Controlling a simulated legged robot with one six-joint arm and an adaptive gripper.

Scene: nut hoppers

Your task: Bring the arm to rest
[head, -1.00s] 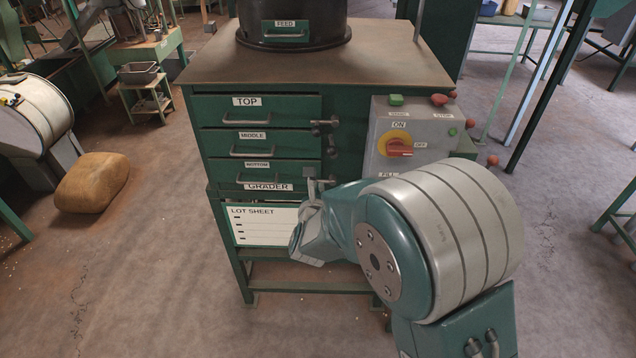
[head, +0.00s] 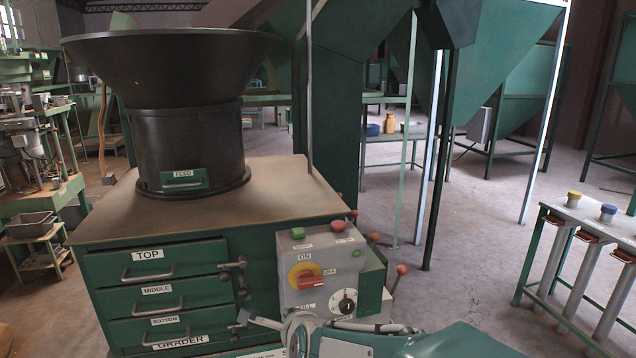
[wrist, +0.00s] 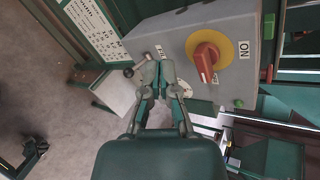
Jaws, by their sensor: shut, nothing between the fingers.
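My gripper (wrist: 157,78) is shut and empty in the wrist view, with its fingertips together. It is in front of the grey control box (wrist: 170,35), over its lower part as the dial there is partly hidden. I cannot tell whether it touches the box. In the head view my arm shows at the bottom edge, below the control box (head: 292,245), and the fingers are hard to make out. The red switch (head: 311,282) on its yellow disc points toward OFF.
The green grader cabinet (head: 215,222) with three shut drawers carries a black feed hopper (head: 175,95). Red-knobbed levers (head: 402,269) stick out at the box's right. A rack with capped tubes (head: 607,225) stands at the right. Floor between (head: 470,240) is clear.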

